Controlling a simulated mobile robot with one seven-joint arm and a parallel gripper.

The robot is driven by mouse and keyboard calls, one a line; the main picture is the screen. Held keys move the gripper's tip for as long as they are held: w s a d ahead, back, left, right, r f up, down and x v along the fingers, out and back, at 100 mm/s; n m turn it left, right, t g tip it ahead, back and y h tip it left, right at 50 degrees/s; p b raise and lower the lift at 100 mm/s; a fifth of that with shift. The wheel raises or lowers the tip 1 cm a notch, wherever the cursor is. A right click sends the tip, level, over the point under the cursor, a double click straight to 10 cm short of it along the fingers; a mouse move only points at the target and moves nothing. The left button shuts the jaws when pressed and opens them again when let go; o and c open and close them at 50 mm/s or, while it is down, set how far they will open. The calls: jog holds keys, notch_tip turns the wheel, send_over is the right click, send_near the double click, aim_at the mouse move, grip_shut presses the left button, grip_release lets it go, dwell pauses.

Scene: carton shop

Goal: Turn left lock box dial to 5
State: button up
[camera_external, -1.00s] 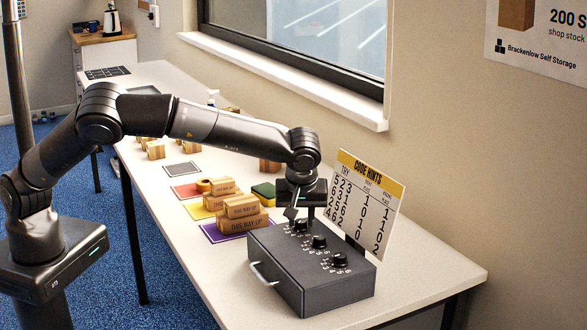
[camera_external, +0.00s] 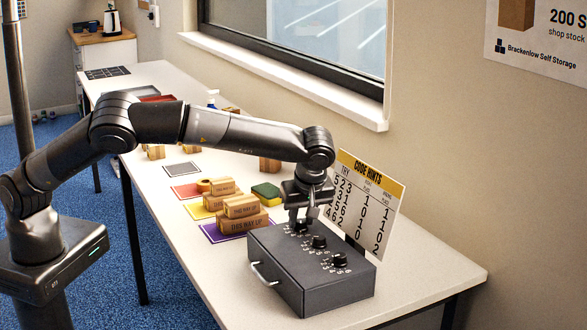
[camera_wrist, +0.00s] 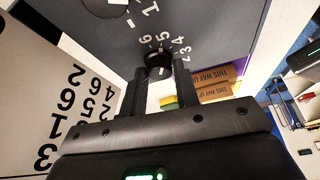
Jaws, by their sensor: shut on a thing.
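The dark grey lock box (camera_external: 335,290) stands on the table with a row of black dials on its top and a handle on its front. My gripper (camera_external: 303,222) points down over the left dial (camera_external: 301,229), the one farthest back. In the wrist view my gripper (camera_wrist: 160,75) has its two fingers on either side of the left dial (camera_wrist: 158,62), shut on it. Digits are printed around the dial; its pointer setting is too small to read surely. The middle dial (camera_external: 319,242) and right dial (camera_external: 338,260) stand clear of my gripper.
The code hints card (camera_external: 372,200) stands right behind the box, close to my gripper. Small cartons (camera_external: 243,222) lie on coloured mats to the left, with a green and yellow sponge (camera_external: 266,191) behind. The table (camera_external: 430,275) is clear right of the box.

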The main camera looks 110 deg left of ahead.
jog(key=shift+f, duration=0.1)
jog(key=o, duration=1)
jog(key=v, duration=1)
jog(key=shift+d+r, duration=0.2)
jog(key=shift+r, duration=0.15)
